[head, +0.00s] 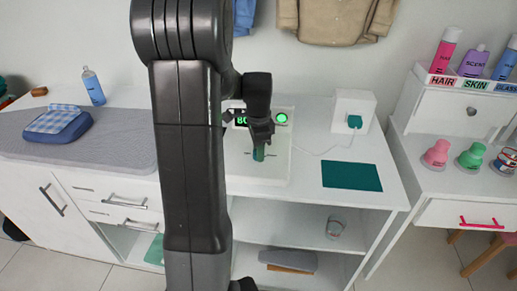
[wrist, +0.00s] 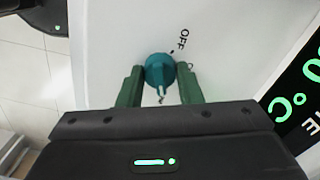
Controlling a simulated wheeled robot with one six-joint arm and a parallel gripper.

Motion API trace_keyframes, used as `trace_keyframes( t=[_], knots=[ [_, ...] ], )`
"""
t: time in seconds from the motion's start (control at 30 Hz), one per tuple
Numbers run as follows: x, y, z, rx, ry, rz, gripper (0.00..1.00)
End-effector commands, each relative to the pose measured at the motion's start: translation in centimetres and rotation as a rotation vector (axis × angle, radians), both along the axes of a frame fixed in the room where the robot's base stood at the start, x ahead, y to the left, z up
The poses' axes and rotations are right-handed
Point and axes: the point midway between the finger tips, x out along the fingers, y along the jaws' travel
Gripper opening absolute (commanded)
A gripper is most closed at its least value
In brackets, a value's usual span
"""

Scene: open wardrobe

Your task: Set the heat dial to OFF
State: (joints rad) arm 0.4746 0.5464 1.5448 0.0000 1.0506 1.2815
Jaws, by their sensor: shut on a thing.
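The heat dial (wrist: 160,68) is a round teal knob on a white panel (head: 277,165). In the wrist view the word OFF (wrist: 182,40) is printed above and right of it, with a short dark tick between them. Small marks also show right of and below the dial; I cannot tell for sure where its pointer faces. My gripper (wrist: 160,76) has its green fingers on both sides of the dial, shut on it. In the head view my gripper (head: 260,147) comes down over the panel, and the dial is mostly hidden.
A green-lit display (head: 242,121) and a round green light (head: 281,118) sit behind the dial. A white socket box (head: 353,110) with a cable stands to the right. A dark green mat (head: 351,176) lies on the counter. A folded blue cloth (head: 58,122) lies left.

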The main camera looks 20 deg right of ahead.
Motion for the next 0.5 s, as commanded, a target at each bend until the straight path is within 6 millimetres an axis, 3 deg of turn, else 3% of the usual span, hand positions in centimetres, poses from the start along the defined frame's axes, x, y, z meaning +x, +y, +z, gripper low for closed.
trace_keyframes(
  t=[0.5],
  knots=[
    [-0.01, 0.0, 0.12, 0.0, 0.001, 0.42, 0.09]
  ],
)
